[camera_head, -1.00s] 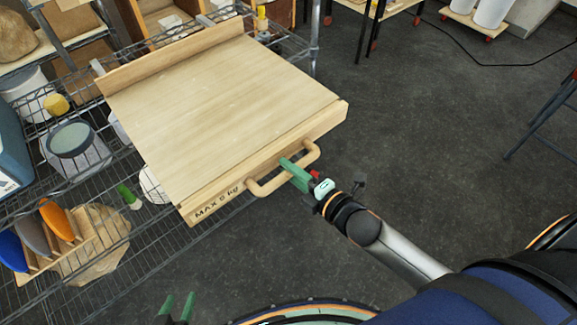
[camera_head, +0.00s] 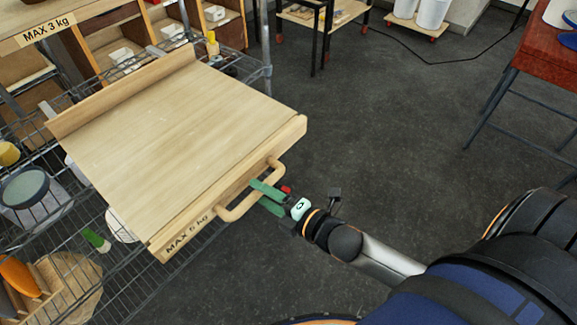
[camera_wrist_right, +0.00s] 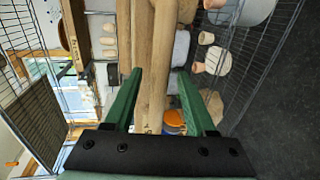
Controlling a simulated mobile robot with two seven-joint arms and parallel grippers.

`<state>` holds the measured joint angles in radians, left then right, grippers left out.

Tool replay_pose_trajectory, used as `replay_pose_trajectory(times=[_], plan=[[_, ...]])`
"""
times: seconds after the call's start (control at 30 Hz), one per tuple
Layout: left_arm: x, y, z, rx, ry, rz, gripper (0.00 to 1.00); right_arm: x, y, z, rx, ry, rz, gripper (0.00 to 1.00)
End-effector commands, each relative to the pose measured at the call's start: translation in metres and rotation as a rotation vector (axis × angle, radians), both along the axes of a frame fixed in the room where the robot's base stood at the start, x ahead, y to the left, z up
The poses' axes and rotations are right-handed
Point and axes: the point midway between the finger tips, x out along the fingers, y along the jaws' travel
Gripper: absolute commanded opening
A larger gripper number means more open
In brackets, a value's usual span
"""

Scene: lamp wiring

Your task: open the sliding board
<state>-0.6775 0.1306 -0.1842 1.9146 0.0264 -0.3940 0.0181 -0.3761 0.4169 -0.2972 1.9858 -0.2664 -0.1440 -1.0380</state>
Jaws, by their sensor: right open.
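The sliding board (camera_head: 180,125) is a pale wooden board with a raised back rail and a front edge marked "MAX 5 kg". It juts out from the wire shelf over the floor. Its wooden bar handle (camera_head: 238,208) is on the front edge. My right gripper (camera_head: 260,193) is at the handle with its green fingers apart. In the right wrist view, a wooden bar of the handle (camera_wrist_right: 160,70) runs between the open fingers (camera_wrist_right: 160,85); firm contact is not visible. My left gripper is out of view.
The wire shelf (camera_head: 110,275) holds a bowl (camera_head: 24,188), a green-topped item (camera_head: 97,240) and an orange item (camera_head: 18,275) lower left. A wooden cubby unit marked "MAX 3 kg" (camera_head: 47,31) stands behind. Grey floor (camera_head: 390,130) is free to the right; a red table (camera_head: 545,50) is far right.

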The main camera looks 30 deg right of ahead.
Motion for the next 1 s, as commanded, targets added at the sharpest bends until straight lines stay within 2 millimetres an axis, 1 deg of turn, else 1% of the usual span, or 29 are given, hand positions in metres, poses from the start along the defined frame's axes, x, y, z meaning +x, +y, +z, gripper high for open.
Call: replay_pose_trajectory(times=[0.03, 0.2, 0.5, 0.6, 0.73, 1.0], plan=[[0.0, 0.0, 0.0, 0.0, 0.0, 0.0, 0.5, -0.009, -0.003, 0.001, -0.001, 0.003, 0.0, 0.56], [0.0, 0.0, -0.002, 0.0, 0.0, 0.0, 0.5, -0.037, -0.013, 0.006, -0.002, 0.005, 0.0, 0.56], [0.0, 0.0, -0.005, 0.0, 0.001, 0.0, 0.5, -0.079, -0.028, 0.016, -0.002, 0.003, 0.0, 0.56], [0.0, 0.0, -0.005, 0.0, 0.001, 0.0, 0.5, -0.088, -0.032, 0.018, -0.002, 0.001, -0.001, 0.56], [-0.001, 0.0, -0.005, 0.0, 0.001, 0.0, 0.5, -0.095, -0.035, 0.02, -0.002, 0.001, -0.001, 0.56], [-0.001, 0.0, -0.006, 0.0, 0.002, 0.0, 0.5, -0.098, -0.036, 0.022, -0.001, 0.0, 0.0, 0.56]])
